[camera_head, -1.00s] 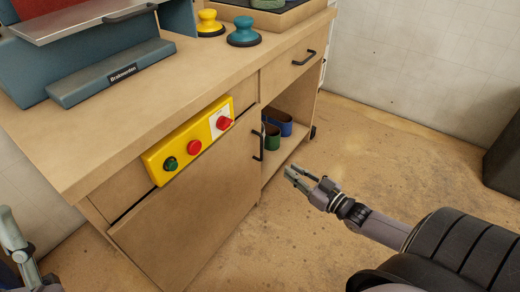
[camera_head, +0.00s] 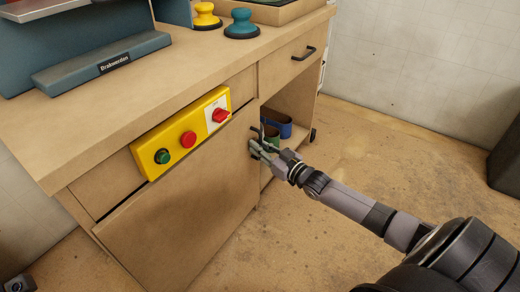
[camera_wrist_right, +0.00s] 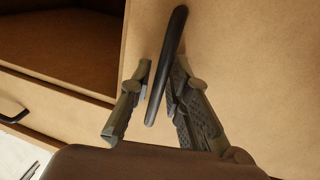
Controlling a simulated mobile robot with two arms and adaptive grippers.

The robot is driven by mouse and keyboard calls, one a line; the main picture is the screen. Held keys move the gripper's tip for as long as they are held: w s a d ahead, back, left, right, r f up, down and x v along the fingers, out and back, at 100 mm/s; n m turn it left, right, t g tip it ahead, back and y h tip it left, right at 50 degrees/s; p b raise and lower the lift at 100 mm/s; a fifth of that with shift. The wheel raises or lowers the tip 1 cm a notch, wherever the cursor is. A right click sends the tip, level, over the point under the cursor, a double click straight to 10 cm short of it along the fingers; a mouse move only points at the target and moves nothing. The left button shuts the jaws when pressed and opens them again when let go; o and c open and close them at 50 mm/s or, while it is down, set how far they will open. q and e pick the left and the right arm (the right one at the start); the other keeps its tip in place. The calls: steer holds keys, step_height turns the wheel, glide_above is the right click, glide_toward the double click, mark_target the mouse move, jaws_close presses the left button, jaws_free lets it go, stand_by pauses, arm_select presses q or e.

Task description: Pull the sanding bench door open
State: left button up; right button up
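The sanding bench (camera_head: 90,125) is a light wooden cabinet. Its door (camera_head: 185,220) is the large plain panel below the yellow button box and looks shut. The black door handle (camera_wrist_right: 172,55) is an upright bar near the door's edge; in the head view it is mostly hidden by my right gripper (camera_head: 258,146). In the right wrist view, the fingers of my right gripper (camera_wrist_right: 160,80) are on either side of the handle's lower part. A narrow gap shows on the left finger's side, and the right finger is very close to the bar.
The yellow box (camera_head: 182,133) has green and red buttons and a red switch. An open compartment beside the door holds blue (camera_head: 279,124) and green rolls. A drawer handle (camera_head: 304,54) is above it. The floor in front is clear.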

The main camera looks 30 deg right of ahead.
steer(key=shift+w, duration=0.1)
steer(key=shift+c, duration=0.3)
jaws_close()
stand_by(0.4)
